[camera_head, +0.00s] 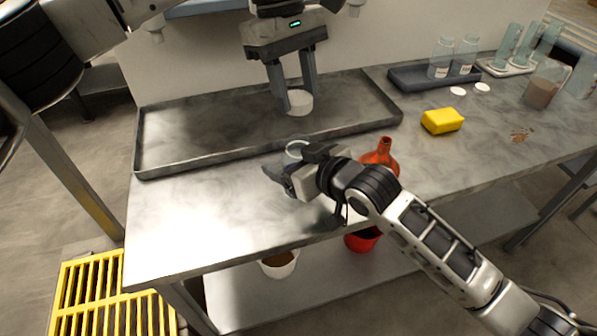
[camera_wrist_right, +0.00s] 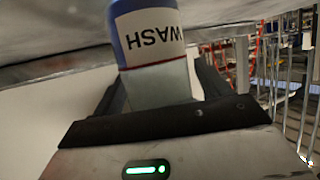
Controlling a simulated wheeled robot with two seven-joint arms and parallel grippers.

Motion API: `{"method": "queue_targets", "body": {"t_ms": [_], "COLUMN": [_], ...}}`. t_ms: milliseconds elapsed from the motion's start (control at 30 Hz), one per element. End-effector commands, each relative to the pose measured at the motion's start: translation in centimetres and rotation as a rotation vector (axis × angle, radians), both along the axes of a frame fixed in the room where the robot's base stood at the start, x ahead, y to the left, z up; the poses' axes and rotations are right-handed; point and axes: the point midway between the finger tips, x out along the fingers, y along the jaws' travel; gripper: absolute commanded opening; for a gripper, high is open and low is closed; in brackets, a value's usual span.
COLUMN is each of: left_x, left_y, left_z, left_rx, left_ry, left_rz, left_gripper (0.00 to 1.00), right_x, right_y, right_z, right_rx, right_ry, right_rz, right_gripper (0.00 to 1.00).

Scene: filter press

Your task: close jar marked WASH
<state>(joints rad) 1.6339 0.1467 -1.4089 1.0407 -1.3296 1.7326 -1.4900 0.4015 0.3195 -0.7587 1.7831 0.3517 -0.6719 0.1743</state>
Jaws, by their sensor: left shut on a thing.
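My left gripper (camera_head: 297,98) points down above and behind the jar, shut on a round white lid (camera_head: 300,103). The lid is apart from the jar.
An orange-red funnel (camera_head: 381,158) stands right of my right gripper. A shallow metal tray (camera_head: 200,137) lies behind. The table's front left is clear.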

Motion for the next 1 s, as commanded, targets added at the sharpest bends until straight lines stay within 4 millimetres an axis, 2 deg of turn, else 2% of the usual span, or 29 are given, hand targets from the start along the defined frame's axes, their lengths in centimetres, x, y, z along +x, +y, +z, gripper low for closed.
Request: {"method": "queue_targets", "body": {"t_ms": [33, 233, 367, 700, 1000], "left_x": [0.0, 0.0, 0.0, -0.1, -0.1], "left_y": [0.0, 0.0, 0.0, -0.1, -0.1], "left_z": [0.0, 0.0, -0.4, -4.8, -4.9], "left_rx": [0.000, 0.000, 0.000, 0.000, 0.000], "left_ry": [0.000, 0.000, 0.001, 0.003, 0.002], "left_rz": [0.000, 0.000, 0.000, 0.000, 0.001], "left_gripper": [0.19, 0.19, 0.19, 0.19, 0.19], "right_x": [0.0, 0.0, 0.0, 0.0, 0.0], "right_y": [0.0, 0.0, 0.0, 0.0, 0.0], "right_z": [0.0, 0.0, 0.0, 0.0, 0.0], "right_rx": [0.000, 0.001, 0.001, 0.000, 0.000], "right_ry": [0.000, 0.001, 0.001, 0.001, 0.001], "right_rz": [0.000, 0.000, 0.000, 0.000, 0.000], "right_gripper": [0.65, 0.09, 0.09, 0.09, 0.09]}}
